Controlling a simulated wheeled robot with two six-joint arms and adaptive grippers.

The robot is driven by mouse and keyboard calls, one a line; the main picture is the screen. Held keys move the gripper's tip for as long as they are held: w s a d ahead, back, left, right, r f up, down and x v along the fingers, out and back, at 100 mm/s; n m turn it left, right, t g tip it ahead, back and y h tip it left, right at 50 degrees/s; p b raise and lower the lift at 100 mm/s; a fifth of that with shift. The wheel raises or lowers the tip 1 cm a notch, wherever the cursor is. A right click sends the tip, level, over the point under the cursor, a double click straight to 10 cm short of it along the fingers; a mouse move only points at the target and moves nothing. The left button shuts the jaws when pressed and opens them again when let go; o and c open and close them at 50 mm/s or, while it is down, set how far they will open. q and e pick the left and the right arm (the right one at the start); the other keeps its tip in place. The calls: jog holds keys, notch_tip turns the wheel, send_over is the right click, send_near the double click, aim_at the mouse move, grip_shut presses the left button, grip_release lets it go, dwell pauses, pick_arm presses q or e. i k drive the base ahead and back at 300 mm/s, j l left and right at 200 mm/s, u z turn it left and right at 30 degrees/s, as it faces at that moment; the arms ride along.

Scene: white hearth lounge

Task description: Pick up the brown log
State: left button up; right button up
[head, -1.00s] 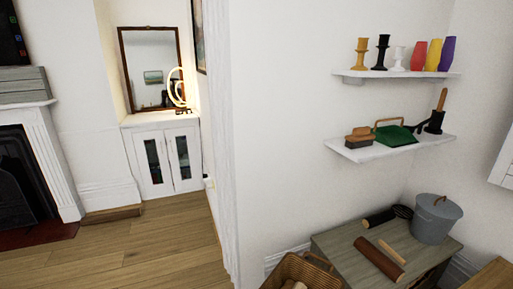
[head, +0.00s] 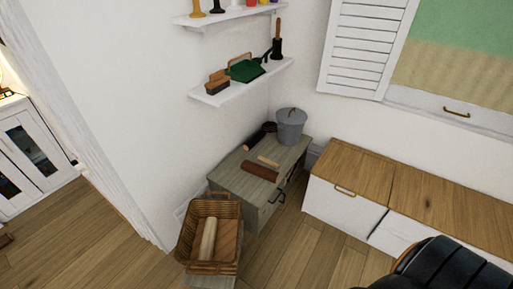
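A reddish-brown log (head: 259,171) lies on top of the grey-green wooden cabinet (head: 234,180) in the corner, near its front edge. A thinner, paler tan stick (head: 268,161) lies just behind it. A dark, nearly black log (head: 254,140) lies farther back by the wall. Neither of my grippers is in the head view.
A grey lidded bucket (head: 291,126) stands at the cabinet's back right. A wicker basket (head: 190,238) holding a pale log (head: 208,238) stands in front. Shelves hang above. A low white bench (head: 335,205) runs right. A black padded seat (head: 445,268) fills the lower right.

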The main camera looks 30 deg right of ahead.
aim_at(265, 172)
jog(key=z, duration=0.9)
